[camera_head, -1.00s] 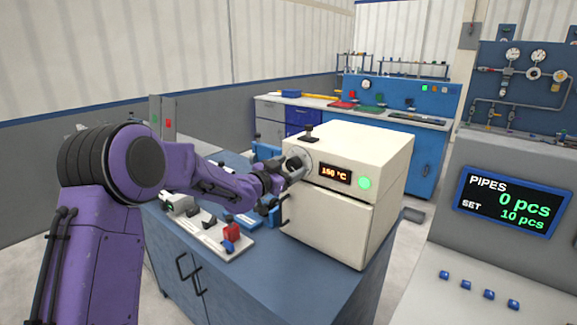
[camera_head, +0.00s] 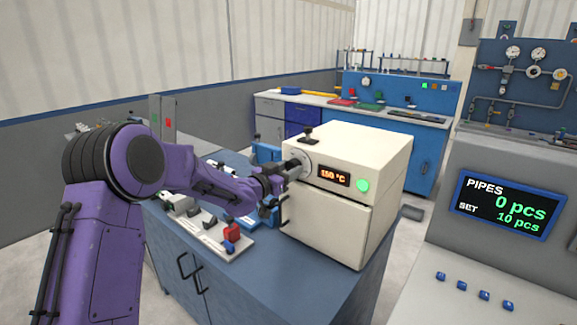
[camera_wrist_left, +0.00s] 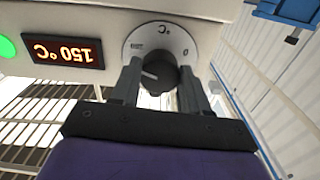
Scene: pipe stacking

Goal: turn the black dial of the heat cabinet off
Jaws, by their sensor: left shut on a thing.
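The cream heat cabinet (camera_head: 345,155) stands on a blue bench, its display (camera_head: 333,176) reading 150 °C beside a lit green round light (camera_head: 362,186). In the left wrist view the black dial (camera_wrist_left: 158,74) sits on a pale scale plate marked "0" and "°C". The dial's white pointer mark faces left in that upside-down view, away from the "0". My left gripper (camera_wrist_left: 162,88) has one finger on each side of the dial and is shut on it. In the head view the gripper (camera_head: 284,172) covers most of the dial. My right gripper is not seen.
A fixture with red and blue parts (camera_head: 231,234) lies on the blue bench (camera_head: 300,275) left of the cabinet. A grey console with a PIPES screen (camera_head: 506,206) stands at the right. Another blue workbench (camera_head: 400,100) is behind.

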